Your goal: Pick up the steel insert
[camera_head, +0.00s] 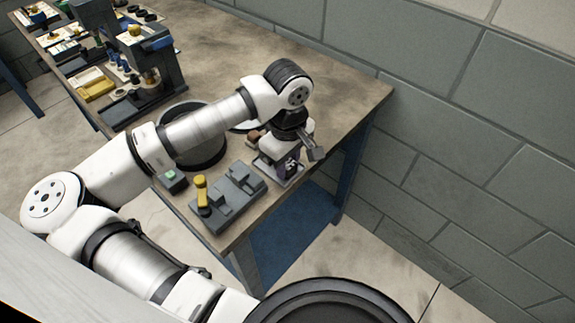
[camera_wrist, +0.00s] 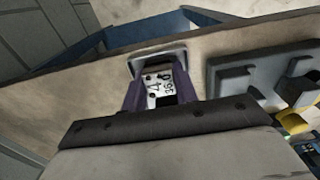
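A small block with a pale face and dark printed characters, which appears to be the steel insert (camera_wrist: 160,80), shows in the wrist view between the two purple fingers of my gripper (camera_wrist: 158,93). It is by a light grey plate or shallow holder (camera_wrist: 146,57) near the table edge. The fingers lie close along both sides of the block; I cannot tell whether they press on it. In the head view my gripper (camera_head: 287,170) points down at the table's near right corner, and the block is mostly hidden there.
A grey fixture with a yellow-handled clamp (camera_head: 203,192) stands left of my gripper on the wooden table (camera_head: 335,90). A small box with a green button (camera_head: 171,178) and a dark round ring (camera_head: 205,155) are nearby. A block wall (camera_head: 450,130) runs along the right.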

